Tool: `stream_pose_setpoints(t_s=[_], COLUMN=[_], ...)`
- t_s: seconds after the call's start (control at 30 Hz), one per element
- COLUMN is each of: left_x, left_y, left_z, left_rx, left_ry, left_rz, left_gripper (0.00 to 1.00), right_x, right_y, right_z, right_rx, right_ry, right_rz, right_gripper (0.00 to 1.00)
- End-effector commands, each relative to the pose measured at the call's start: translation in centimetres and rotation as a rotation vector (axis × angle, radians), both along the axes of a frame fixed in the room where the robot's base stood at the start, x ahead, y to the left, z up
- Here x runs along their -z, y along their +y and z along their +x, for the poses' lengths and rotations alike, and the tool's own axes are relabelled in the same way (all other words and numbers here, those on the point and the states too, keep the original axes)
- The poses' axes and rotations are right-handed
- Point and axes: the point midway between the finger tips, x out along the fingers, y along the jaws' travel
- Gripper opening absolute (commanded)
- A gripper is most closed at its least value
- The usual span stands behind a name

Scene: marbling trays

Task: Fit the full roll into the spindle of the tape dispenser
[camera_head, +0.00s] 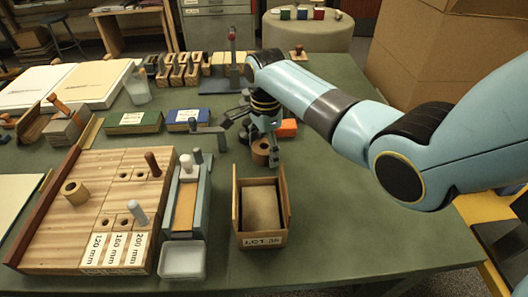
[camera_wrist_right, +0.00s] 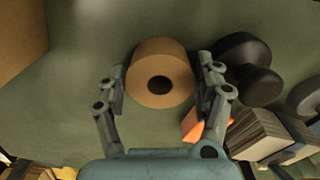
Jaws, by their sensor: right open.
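A brown roll (camera_wrist_right: 178,92) with a dark central hole sits on the green table. It also shows in the head view (camera_head: 261,150), behind the open wooden box. My right gripper (camera_wrist_right: 161,80) is open, its fingers on either side of the roll with a small gap at each side. In the head view my right gripper (camera_head: 258,132) reaches down over the roll. A dark rounded piece (camera_wrist_right: 256,75) with a disc-like part lies just beyond the right finger. I cannot tell whether it is the tape dispenser or its spindle. My left gripper is out of view.
An orange block (camera_head: 288,128) is close to the roll. An open wooden box (camera_head: 248,240) stands in front. Left of it are a blue-sided narrow tray (camera_head: 203,200), a white dish (camera_head: 182,260) and a pegged wooden board (camera_head: 70,235). The table's right front is clear.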

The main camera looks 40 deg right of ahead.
Motion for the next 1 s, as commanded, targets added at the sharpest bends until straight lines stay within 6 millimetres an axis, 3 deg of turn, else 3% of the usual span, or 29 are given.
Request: stream_pose_setpoints(t_s=[0.17,0.53,0.83,1.0], left_x=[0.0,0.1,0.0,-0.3], left_y=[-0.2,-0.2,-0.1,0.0], left_z=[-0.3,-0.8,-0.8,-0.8], left_rx=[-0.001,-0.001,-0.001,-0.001], left_ry=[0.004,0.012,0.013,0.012], left_rz=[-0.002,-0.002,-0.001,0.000], left_gripper=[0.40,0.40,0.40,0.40], right_x=[-0.1,-0.1,-0.2,-1.6], right_y=[0.0,0.0,0.0,0.0], right_z=[0.0,0.0,0.1,0.1], right_rx=[0.000,-0.001,-0.001,-0.001], right_ry=[-0.001,-0.001,-0.001,-0.003], right_rz=[0.000,0.000,0.000,0.000], right_gripper=[0.69,0.22,0.22,0.22])
